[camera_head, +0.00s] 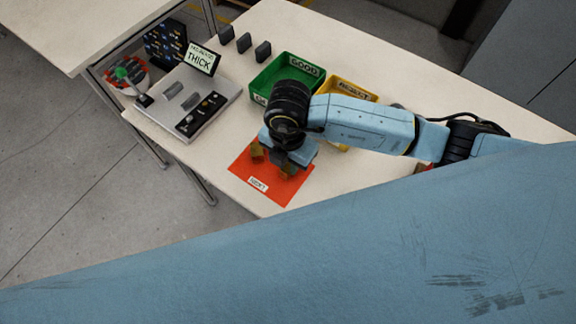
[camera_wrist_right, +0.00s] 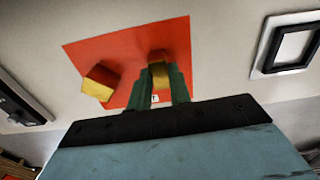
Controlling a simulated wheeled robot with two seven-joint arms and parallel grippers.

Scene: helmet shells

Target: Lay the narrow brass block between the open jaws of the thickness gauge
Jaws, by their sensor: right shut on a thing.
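The thickness gauge (camera_head: 190,101) is a light grey plate at the table's left, with two grey jaws (camera_head: 182,95) standing apart and a sign reading THICK behind. Nothing shows between the jaws. My right gripper (camera_head: 287,168) is low over the orange mat (camera_head: 262,190). In the right wrist view its green fingers (camera_wrist_right: 160,82) are shut on a brass block (camera_wrist_right: 159,72), which looks the narrower of two. A wider brass block (camera_wrist_right: 99,82) lies on the mat to its left; it also shows in the head view (camera_head: 257,152). My left gripper is not in view.
A green GOOD bin (camera_head: 268,75) and a yellow REJECT bin (camera_head: 352,90) stand behind my right arm. Several dark blocks (camera_head: 244,43) stand at the back. A large blue surface hides the foreground. Bare table lies between mat and gauge.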

